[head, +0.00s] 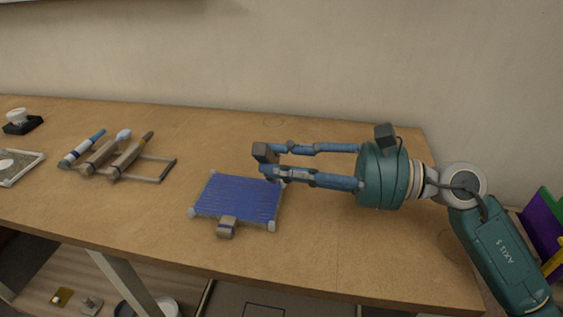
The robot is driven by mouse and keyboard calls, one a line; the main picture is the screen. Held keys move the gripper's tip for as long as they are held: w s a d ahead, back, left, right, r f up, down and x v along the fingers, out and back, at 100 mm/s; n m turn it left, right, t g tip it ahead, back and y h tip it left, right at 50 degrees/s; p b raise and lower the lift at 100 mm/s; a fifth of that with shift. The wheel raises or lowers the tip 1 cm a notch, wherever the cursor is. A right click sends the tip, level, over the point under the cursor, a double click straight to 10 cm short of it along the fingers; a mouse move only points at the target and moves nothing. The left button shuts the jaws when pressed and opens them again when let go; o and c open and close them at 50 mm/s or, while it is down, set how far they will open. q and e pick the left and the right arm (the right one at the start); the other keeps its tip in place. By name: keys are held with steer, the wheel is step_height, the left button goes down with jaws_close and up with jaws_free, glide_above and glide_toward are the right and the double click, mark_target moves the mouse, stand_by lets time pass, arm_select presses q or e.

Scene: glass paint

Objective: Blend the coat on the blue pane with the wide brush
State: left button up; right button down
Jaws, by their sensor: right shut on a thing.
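The blue pane (240,198) lies flat on the table near the middle of the head view, with pale streaks across its face and small pale pieces at its corners. My right gripper (266,163) reaches in from the right, its fingertips above the pane's far right corner. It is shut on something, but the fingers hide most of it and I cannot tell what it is. Several brush-like tools (105,155) lie on a rack at the left; I cannot tell which, if any, is the wide brush. My left gripper is out of view.
A small tan and grey block (227,227) sits at the pane's front edge. A pale tray (28,166) and a dark holder with a white top (20,121) stand far left. The wooden table (330,240) is clear in front of my right gripper.

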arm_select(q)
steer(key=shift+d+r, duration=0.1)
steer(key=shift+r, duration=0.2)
arm_select(e)
steer(key=shift+f, duration=0.15)
stand_by(0.8)
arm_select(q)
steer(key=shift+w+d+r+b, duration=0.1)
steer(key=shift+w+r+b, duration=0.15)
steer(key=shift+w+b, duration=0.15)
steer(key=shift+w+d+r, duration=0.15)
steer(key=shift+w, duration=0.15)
arm_select(e)
steer(key=shift+f, duration=0.1)
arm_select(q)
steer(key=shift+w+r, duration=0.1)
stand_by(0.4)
arm_select(e)
steer(key=shift+a, duration=0.65)
arm_select(q)
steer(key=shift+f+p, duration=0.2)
steer(key=shift+p, duration=0.1)
arm_select(e)
steer(key=shift+a, duration=0.1)
